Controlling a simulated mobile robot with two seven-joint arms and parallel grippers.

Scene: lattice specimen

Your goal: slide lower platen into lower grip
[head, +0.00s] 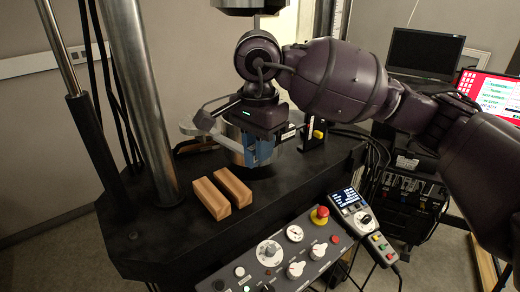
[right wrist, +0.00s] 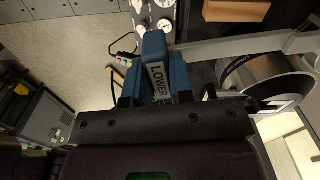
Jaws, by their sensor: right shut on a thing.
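My right gripper (head: 260,150) reaches down over the black machine table, and its blue fingers also show in the right wrist view (right wrist: 155,85). It is shut on a piece with a pale label reading LOWER (right wrist: 160,82), which I take to be the lower platen. The fingers hide most of that piece. A shiny round metal body (right wrist: 268,80) lies just to the right of the fingers in the right wrist view. I cannot tell whether it is the lower grip or part of the platen, or whether the held piece touches it. My left gripper is not in view.
Two wooden blocks (head: 222,192) lie on the black table (head: 150,232) in front of the gripper. A control panel (head: 285,255) with a red stop button and a handset (head: 358,212) stand at the front. A steel column (head: 142,95) rises at the left.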

